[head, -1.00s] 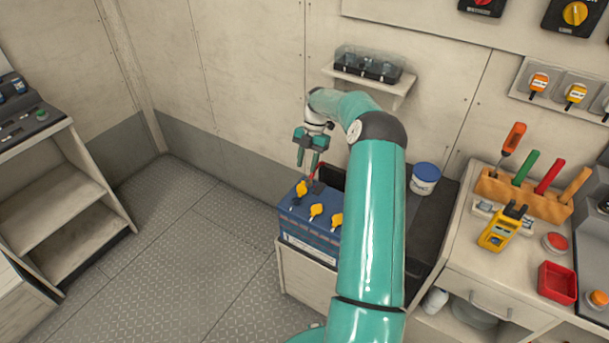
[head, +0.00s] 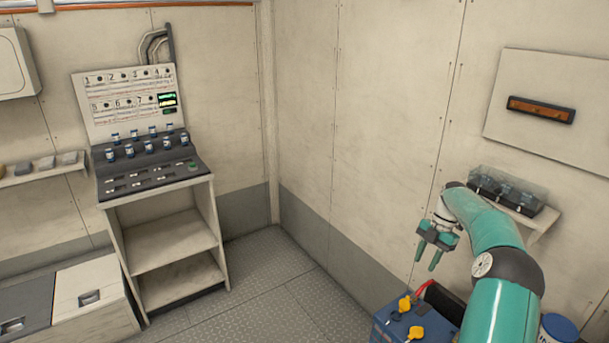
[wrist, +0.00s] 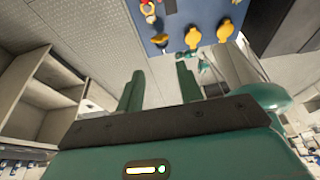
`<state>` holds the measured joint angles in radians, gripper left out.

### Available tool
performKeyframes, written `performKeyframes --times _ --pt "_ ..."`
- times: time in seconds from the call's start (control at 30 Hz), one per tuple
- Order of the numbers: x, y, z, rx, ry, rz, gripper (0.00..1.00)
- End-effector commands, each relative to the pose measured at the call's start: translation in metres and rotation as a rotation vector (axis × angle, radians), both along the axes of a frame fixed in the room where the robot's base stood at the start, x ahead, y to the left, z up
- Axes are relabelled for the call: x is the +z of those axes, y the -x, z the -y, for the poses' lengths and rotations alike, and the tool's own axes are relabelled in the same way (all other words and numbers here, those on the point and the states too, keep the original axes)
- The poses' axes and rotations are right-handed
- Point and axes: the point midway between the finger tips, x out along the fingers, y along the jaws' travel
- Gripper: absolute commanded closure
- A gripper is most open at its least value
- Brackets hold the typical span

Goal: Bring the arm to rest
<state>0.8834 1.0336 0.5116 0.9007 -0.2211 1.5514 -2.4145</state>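My teal arm reaches up from the lower right of the head view and bends over at its top. My gripper (head: 428,257) hangs fingers-down above the far edge of a blue battery box (head: 385,326). In the wrist view my gripper (wrist: 160,92) shows two teal fingers spread apart with nothing between them. The blue box (wrist: 210,18) with its yellow caps lies beyond the fingertips, apart from them. The lower part of the box is cut off in the head view.
A control panel stand (head: 150,175) with open shelves is at the left. A wall shelf (head: 540,222) with a clear-covered dark unit (head: 512,190) is close behind my arm. A blue and white tub (head: 560,333) stands at the lower right. The floor (head: 255,300) between is clear.

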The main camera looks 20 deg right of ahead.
Motion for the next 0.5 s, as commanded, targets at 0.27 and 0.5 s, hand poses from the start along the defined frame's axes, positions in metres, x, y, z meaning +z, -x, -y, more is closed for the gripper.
performKeyframes --times 0.27,0.5 --pt "0.047 -0.014 -0.050 -0.089 0.099 -0.026 0.64" --pt "0.115 -0.011 -0.136 -0.313 0.259 -0.036 0.64"
